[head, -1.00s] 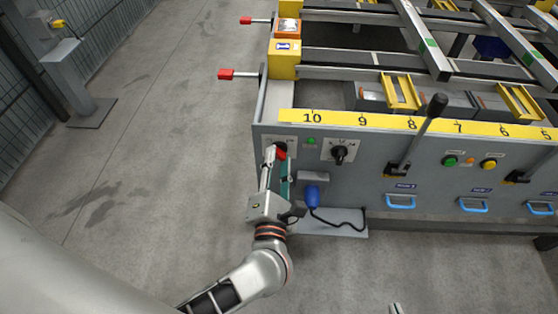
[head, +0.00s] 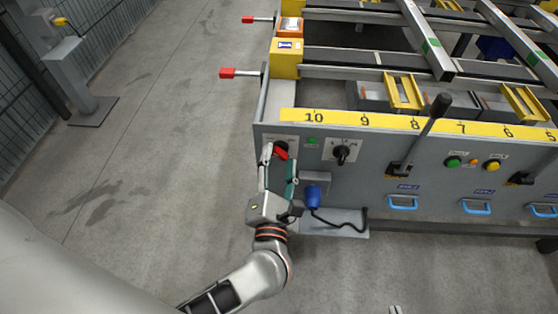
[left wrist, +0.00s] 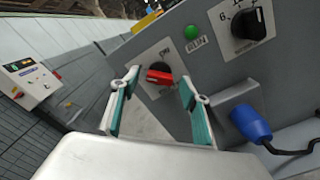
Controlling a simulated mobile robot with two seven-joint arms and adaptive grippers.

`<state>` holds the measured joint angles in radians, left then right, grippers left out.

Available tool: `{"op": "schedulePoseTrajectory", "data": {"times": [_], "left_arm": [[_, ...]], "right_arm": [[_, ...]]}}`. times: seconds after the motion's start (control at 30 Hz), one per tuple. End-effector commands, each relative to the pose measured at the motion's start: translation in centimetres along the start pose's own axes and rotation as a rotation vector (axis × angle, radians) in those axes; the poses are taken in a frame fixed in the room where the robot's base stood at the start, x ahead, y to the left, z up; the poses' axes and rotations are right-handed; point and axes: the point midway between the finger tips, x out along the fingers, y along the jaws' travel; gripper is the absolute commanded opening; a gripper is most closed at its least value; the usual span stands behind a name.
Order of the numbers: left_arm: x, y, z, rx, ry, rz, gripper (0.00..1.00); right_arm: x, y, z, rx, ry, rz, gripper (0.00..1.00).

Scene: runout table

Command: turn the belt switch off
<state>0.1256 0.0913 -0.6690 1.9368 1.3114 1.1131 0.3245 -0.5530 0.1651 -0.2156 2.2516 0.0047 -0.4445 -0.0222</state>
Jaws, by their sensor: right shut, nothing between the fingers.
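The belt switch (head: 281,150) is a rotary switch with a red handle on a light plate, at the left end of the grey panel. In the left wrist view, its red handle (left wrist: 159,76) lies nearly level across the plate. My left gripper (head: 280,158) is open in front of it, with one finger on each side of the handle and visible gaps between. A green lamp (left wrist: 192,32) marked RUN sits to the upper right of the switch. Only a small tip of my right gripper (head: 395,309) shows at the bottom edge of the head view; it is shut and empty.
A black selector knob (head: 342,154) is right of the switch. A blue plug (head: 313,196) with a black cable is below. A black-knobbed lever (head: 428,130), green and yellow buttons and blue handles are farther right. The floor to the left is open.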

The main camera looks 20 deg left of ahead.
Motion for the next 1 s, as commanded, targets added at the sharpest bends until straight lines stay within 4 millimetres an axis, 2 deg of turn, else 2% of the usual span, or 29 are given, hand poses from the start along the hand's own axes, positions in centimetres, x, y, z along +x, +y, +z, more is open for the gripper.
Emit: {"op": "schedulePoseTrajectory", "data": {"times": [0.27, 0.37, 0.6, 0.8, 1.0], "left_arm": [[-0.6, 0.0, 0.0, 0.001, 0.000, -0.001, 0.46], [-1.9, -0.1, -0.1, 0.002, 0.001, -0.002, 0.46], [-6.8, -0.1, -0.1, 0.001, 0.002, -0.004, 0.46], [-10.2, -0.1, 0.0, 0.001, 0.001, -0.002, 0.46], [-11.8, 0.0, 0.0, 0.000, 0.000, 0.000, 0.46]], "right_arm": [[0.0, 0.0, 0.1, -0.001, -0.001, 0.000, 0.00], [0.0, 0.0, 0.1, -0.001, -0.001, 0.000, 0.00], [0.0, 0.0, 0.0, -0.001, 0.000, 0.000, 0.00], [0.0, 0.0, 0.0, 0.000, 0.000, 0.000, 0.00], [0.0, 0.0, 0.0, 0.000, 0.000, 0.001, 0.00]]}}
